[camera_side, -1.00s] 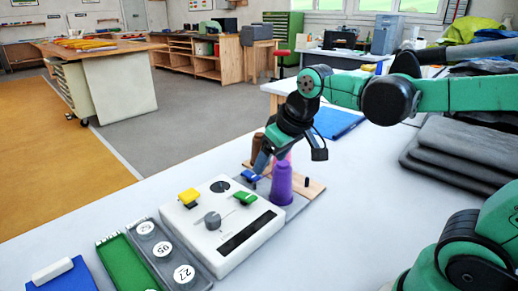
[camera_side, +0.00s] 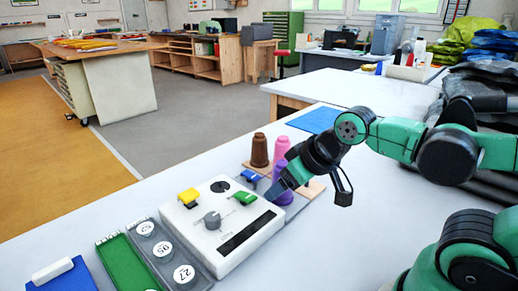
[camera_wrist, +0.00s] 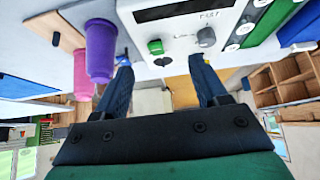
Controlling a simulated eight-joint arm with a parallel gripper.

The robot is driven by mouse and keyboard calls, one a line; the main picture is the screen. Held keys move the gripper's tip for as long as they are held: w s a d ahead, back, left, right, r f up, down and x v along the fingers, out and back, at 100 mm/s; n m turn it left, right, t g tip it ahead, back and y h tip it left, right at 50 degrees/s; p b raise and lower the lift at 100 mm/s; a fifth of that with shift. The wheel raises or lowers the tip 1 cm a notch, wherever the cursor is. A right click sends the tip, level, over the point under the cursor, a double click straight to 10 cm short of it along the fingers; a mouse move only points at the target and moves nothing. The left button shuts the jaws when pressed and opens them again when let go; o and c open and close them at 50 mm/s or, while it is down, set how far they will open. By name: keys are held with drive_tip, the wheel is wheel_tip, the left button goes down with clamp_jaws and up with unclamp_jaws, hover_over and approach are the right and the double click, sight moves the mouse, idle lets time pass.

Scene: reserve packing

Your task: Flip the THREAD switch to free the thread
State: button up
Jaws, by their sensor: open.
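A white control box (camera_side: 190,226) on the table carries a yellow switch (camera_side: 188,197), a green switch (camera_side: 244,198) and a grey knob (camera_side: 212,220). A blue switch-like part (camera_side: 250,180) stands at its far edge, near the spools. I cannot read which one is marked THREAD. My gripper (camera_side: 276,189) is low beside the purple spool (camera_side: 284,171), at the box's far right corner. In the wrist view my gripper (camera_wrist: 160,72) is open and empty. The green switch (camera_wrist: 156,47) shows between the fingers, and the blue part (camera_wrist: 122,58) lies by the left finger.
A grey tray (camera_side: 160,263) with numbered round pieces and a green tray (camera_side: 127,262) lie left of the box. The table in front right is clear.

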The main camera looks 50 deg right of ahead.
drive_tip(key=w+d+r+g, duration=0.2)
drive_tip(key=w+r, duration=0.1)
drive_tip(key=w, duration=0.2)
drive_tip(key=g, duration=0.5)
hover_over(256, 178)
wheel_tip(256, 178, down, 8)
drive_tip(key=shift+f, duration=3.2)
